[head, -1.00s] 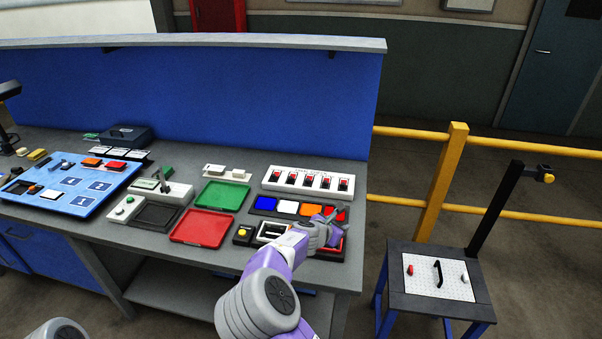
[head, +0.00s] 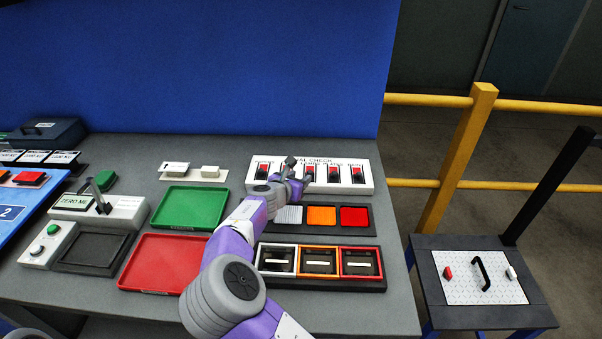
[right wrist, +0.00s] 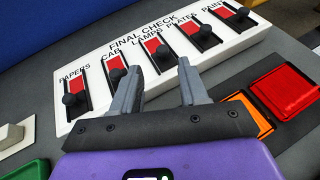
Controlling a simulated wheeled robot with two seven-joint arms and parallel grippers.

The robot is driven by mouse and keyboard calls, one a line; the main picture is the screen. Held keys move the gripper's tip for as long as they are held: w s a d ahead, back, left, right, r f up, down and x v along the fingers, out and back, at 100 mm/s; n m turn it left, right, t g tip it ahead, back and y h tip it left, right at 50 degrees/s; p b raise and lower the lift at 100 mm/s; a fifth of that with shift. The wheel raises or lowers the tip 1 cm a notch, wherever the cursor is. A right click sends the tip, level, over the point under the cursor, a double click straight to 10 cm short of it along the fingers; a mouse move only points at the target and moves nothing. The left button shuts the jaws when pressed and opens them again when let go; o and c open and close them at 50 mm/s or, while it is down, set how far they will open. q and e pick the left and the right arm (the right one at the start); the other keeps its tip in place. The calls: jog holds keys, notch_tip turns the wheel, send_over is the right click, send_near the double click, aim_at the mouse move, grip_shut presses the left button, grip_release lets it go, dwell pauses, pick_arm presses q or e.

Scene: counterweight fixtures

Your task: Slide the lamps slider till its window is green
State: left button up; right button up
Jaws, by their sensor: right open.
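The white final check panel (head: 375,178) stands at the back of the counter and carries several labelled sliders in a row. The lamps slider (right wrist: 162,56) is the middle one, with a dark knob in a black slot and a red window above the knob. My right gripper (right wrist: 161,66) is open and empty, its fingers reaching toward the lamps slider from the front, one on each side of its knob. I cannot tell whether they touch it. In the head view the right gripper (head: 297,171) covers part of the panel. My left gripper is out of view.
The papers (right wrist: 74,98), cab (right wrist: 115,74), plates (right wrist: 204,31) and paint sliders also show red windows. In front lie coloured tiles, including orange (head: 321,216) and red (head: 354,217), and framed trays (head: 318,262). Green (head: 190,207) and red trays (head: 165,262) lie left.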

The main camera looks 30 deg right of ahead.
aim_at(310, 171)
jog(key=x, duration=0.6)
jog(key=shift+s+b, duration=0.15)
jog(key=shift+b, duration=0.25)
jog(key=shift+c, duration=0.2)
grip_shut()
jog(key=shift+d, duration=0.1)
